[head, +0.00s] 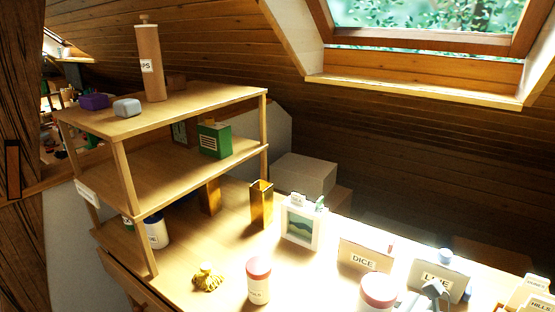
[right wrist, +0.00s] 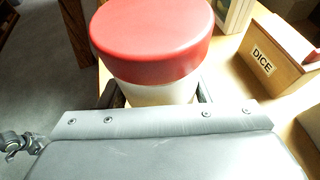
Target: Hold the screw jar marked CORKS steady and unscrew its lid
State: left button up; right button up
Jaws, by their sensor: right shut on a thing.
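A white screw jar (head: 370,306) with a red lid (head: 377,287) stands at the front of the table, cut off by the lower edge of the head view. In the right wrist view its wide red lid (right wrist: 152,45) sits on the pale body (right wrist: 160,92). My right gripper (right wrist: 157,97) is shut on the body below the lid, a finger on each side. No label shows on this jar, so I cannot confirm CORKS. A second white jar with a red lid (head: 258,281) stands apart to the left, its label too small to read. My left gripper is not in view.
A DICE box (head: 364,258) and a LIME box (head: 440,279) stand behind the held jar. More labelled boxes (head: 530,290) stand at right.

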jog(key=s+r+n+g+y, duration=0.2)
jog(key=s+r, duration=0.1)
jog(key=s, duration=0.2)
jog(key=shift+s+d, duration=0.35)
jog(key=shift+s, duration=0.05)
